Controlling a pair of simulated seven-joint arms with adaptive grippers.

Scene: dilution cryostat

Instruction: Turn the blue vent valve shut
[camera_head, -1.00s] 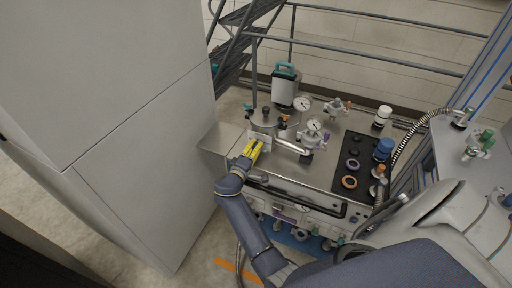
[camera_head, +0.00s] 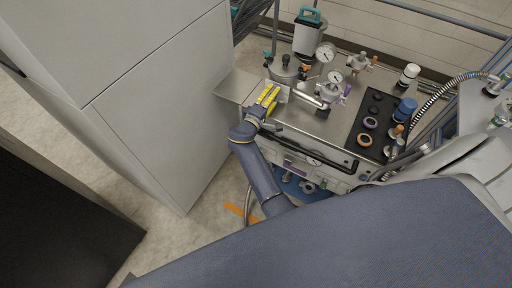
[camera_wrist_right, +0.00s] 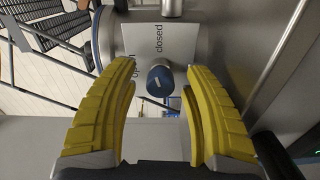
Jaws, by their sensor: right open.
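The blue vent valve (camera_wrist_right: 160,80) is a round blue knob with a short white mark, seen in the right wrist view. It stands in front of a white label (camera_wrist_right: 143,40) reading "open" at left and "closed" at right. My right gripper (camera_wrist_right: 161,68) is open, its two yellow fingers on either side of the knob with a visible gap at each side. In the head view the right gripper (camera_head: 268,98) is at the left end of the steel bench top, and the knob cannot be made out there. My left gripper is not in view.
A tall grey cabinet (camera_head: 150,90) stands close at left. A dark rail (camera_head: 320,152) runs along the bench front.

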